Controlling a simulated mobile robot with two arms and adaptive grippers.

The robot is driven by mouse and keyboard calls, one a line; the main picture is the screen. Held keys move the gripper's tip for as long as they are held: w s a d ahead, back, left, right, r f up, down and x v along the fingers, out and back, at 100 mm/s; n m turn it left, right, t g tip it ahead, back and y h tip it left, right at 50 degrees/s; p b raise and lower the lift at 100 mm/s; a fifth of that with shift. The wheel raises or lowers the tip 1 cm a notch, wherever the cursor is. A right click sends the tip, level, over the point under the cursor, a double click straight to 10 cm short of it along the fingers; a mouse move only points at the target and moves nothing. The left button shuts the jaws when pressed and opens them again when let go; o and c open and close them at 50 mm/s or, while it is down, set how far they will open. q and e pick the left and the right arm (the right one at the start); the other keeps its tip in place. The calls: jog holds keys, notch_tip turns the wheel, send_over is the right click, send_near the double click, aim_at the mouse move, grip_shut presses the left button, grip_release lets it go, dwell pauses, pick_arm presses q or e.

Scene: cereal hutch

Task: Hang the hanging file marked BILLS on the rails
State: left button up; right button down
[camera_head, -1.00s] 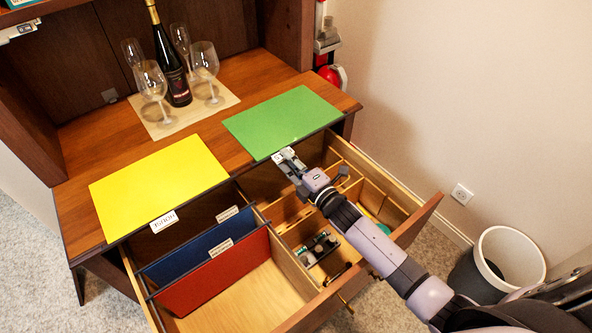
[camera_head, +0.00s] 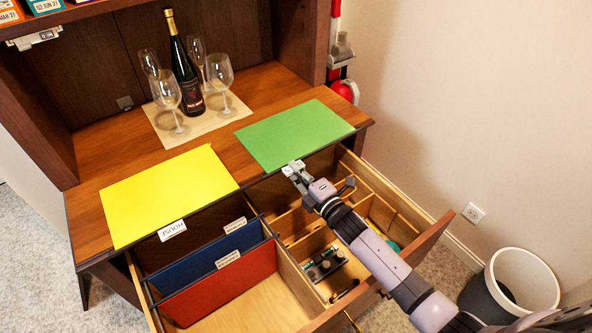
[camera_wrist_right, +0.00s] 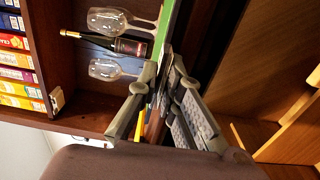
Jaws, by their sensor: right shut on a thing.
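A green hanging file (camera_head: 295,135) lies flat on the desk top, its front edge at the desk's front edge. My right gripper (camera_head: 293,168) is shut on that front edge, beside or over a small white tab I cannot read. In the right wrist view the fingers (camera_wrist_right: 160,88) close near the thin green file (camera_wrist_right: 165,30). A yellow file (camera_head: 165,195) marked HOUSE lies to the left. In the open drawer's left compartment, a blue file (camera_head: 200,257) and a red file (camera_head: 222,289) hang on the rails (camera_head: 266,228). My left gripper is not in view.
A wine bottle (camera_head: 184,75) and several glasses (camera_head: 220,80) stand on a mat (camera_head: 160,125) behind the files. The drawer's right side has dividers (camera_head: 314,243) and small items. A bin (camera_head: 515,275) stands on the floor at right.

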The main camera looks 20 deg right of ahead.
jog(key=shift+r, duration=0.2)
dwell(0.3)
jog(key=shift+r+p, duration=0.85)
jog(key=shift+p, duration=0.1)
jog(key=p+v, duration=0.7)
jog(key=v, duration=1.7)
jog(key=shift+r, duration=0.1)
dwell(1.0)
